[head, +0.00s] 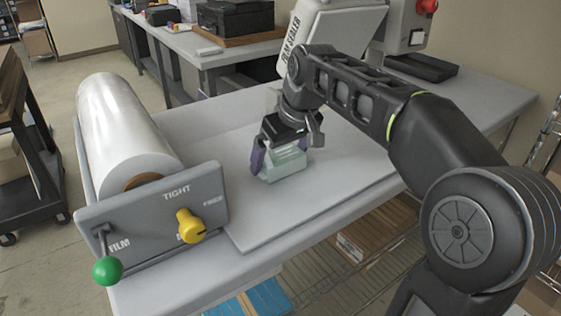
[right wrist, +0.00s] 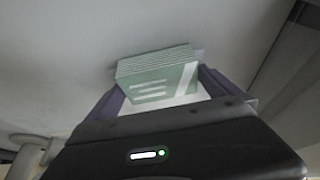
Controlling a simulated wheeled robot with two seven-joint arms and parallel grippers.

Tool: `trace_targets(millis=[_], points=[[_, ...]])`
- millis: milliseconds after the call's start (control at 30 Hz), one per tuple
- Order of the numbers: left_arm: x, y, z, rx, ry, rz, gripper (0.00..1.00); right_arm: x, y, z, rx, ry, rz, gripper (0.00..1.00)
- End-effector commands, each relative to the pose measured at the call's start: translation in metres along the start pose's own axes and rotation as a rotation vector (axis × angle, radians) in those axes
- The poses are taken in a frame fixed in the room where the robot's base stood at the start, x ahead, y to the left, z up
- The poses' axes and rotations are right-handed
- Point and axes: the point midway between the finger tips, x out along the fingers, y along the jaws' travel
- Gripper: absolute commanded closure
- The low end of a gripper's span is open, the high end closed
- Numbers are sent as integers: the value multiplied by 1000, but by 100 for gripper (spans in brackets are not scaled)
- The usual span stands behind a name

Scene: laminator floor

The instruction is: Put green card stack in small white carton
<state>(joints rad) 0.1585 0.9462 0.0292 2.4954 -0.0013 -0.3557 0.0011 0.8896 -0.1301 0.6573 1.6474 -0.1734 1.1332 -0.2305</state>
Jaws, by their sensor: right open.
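The green card stack (head: 287,166) is a pale green block on the grey work table, right of the film roll. In the right wrist view it shows layered edges and a face with white stripes (right wrist: 158,78). My right gripper (head: 286,152) is over the stack, its purple-padded fingers open on either side of it. In the right wrist view the fingers (right wrist: 165,90) flank the stack, with a pale area between them below the striped face. I cannot make out a small white carton in either view. My left gripper is not in view.
A large white film roll (head: 125,130) sits on a holder with a grey front panel (head: 150,215), a green-knobbed lever and a yellow knob. The white sealer (head: 325,30) stands behind my right arm. A black tray (head: 428,67) lies at the back right. Open table lies front of the stack.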

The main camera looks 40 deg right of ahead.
Motion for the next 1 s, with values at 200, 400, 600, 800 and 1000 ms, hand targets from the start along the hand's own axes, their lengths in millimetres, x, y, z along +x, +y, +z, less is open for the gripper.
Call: trace_targets(millis=[200,400,600,800,1000], points=[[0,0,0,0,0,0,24,0,0,0,0,0,0,0],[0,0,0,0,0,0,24,0,0,0,0,0,0,15],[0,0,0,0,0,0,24,0,0,0,0,0,0,31],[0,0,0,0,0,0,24,0,0,0,0,0,0,47],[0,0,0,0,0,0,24,-1,0,0,0,1,1,57]])
